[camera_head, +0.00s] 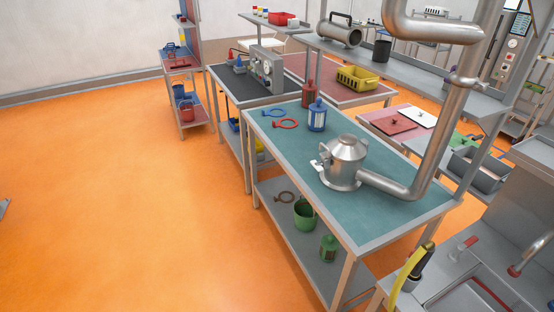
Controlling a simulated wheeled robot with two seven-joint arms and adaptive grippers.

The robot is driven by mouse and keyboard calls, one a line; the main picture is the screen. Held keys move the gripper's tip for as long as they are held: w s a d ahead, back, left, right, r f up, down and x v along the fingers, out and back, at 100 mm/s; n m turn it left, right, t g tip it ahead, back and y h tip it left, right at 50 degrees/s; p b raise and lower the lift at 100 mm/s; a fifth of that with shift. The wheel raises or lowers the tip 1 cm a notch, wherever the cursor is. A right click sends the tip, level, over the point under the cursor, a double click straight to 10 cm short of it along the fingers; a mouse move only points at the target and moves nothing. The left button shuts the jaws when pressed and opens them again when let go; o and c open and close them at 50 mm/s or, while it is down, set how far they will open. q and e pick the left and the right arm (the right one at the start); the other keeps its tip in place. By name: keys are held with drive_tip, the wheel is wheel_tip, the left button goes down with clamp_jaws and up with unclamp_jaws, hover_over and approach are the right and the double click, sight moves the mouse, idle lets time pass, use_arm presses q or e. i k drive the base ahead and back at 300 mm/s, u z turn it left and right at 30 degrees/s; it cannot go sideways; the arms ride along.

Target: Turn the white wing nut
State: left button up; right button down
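The white wing nut (317,165) is a small white piece on the left side of a silver metal vessel (345,165). It looks attached to the vessel's flange; its exact turn is too small to tell. The vessel stands on the teal-topped table (390,212), and a thick metal pipe (437,150) runs from its right side and up. A small grey tip (4,207) at the left edge may be part of my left gripper, far from the table; whether it is open cannot be told. My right gripper is not in view.
A blue-and-white canister (317,115), a red bottle (308,94) and red (286,124) and blue rings (273,113) are behind the vessel. A green pot (304,214) sits on the lower shelf. A sink counter (455,288) stands front right. The orange floor at left is clear.

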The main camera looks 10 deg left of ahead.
sight(319, 165)
drive_tip(key=u, duration=0.05)
drive_tip(key=i, duration=1.2)
drive_tip(key=z, duration=0.7)
